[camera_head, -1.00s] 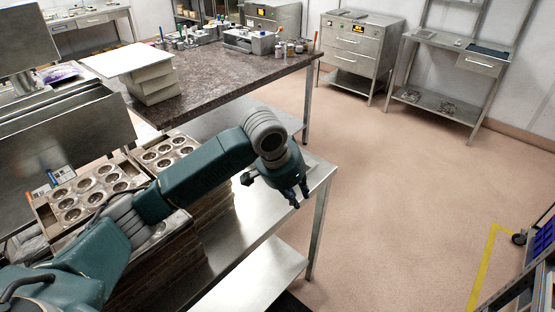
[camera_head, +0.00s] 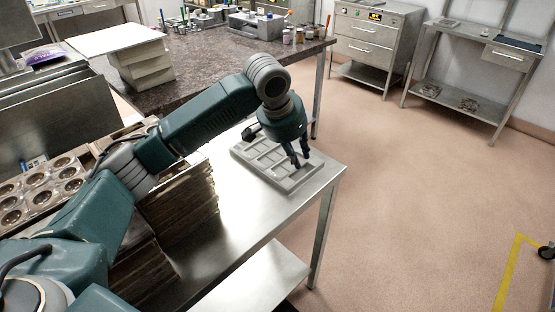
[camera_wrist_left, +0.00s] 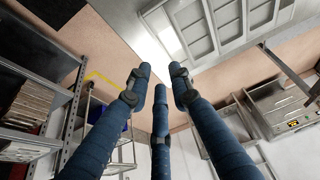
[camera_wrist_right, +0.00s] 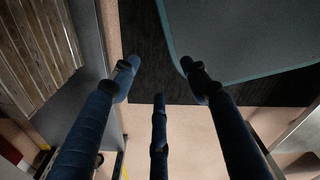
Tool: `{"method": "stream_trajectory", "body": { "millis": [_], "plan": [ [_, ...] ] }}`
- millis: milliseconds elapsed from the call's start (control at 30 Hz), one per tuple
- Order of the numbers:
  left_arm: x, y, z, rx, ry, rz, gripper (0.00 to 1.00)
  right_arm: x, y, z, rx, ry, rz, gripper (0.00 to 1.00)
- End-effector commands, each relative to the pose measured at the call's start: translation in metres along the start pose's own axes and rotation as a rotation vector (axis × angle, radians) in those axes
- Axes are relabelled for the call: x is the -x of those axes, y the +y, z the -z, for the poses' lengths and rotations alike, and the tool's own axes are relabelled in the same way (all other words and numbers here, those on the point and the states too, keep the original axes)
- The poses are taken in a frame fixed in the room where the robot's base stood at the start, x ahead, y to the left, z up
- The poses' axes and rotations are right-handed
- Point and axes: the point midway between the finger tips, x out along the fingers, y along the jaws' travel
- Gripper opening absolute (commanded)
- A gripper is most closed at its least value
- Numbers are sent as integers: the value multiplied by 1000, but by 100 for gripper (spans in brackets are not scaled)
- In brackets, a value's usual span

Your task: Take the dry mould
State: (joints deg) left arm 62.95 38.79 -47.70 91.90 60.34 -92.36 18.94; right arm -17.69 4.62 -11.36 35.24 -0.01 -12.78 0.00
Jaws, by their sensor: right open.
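A light grey mould (camera_head: 262,152) with several rectangular cavities lies flat on the metal table near its far right corner. It also shows at the top of the left wrist view (camera_wrist_left: 225,25). My left gripper (camera_head: 301,160) hangs over the mould's right part in the head view, hiding some of it. In the left wrist view its fingertips (camera_wrist_left: 160,78) are a little apart and the mould lies beyond them; I cannot tell whether they touch it. My right gripper (camera_wrist_right: 160,82) has its fingers spread with nothing between them. It is outside the head view.
A stack of brown slabs (camera_head: 180,205) and moulds with round cups (camera_head: 45,185) stand left of the grey mould. A dark worktop (camera_head: 215,75) with white blocks (camera_head: 145,65) is behind. Open floor (camera_head: 430,190) lies to the right. A dark panel (camera_wrist_right: 245,40) shows in the right wrist view.

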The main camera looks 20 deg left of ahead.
Motion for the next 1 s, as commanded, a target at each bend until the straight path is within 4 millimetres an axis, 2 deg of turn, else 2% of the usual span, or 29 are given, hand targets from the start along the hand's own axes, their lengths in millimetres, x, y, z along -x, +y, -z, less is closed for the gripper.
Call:
{"method": "stream_trajectory", "body": {
  "millis": [100,300,567,800,1000],
  "plan": [
    [-17,0,-2,1,-3,-1,21,-1,0,-4,0,-7,0,46],
    [-46,0,-2,0,-3,-1,21,5,2,12,1,17,-2,46],
    [-68,-1,-2,1,-4,0,21,12,2,15,2,21,-2,46],
    [-102,-2,-4,0,-2,0,21,22,2,15,2,20,-1,46],
    [-110,-2,-4,-1,0,0,21,22,1,13,2,17,-1,46]
  ]
}}
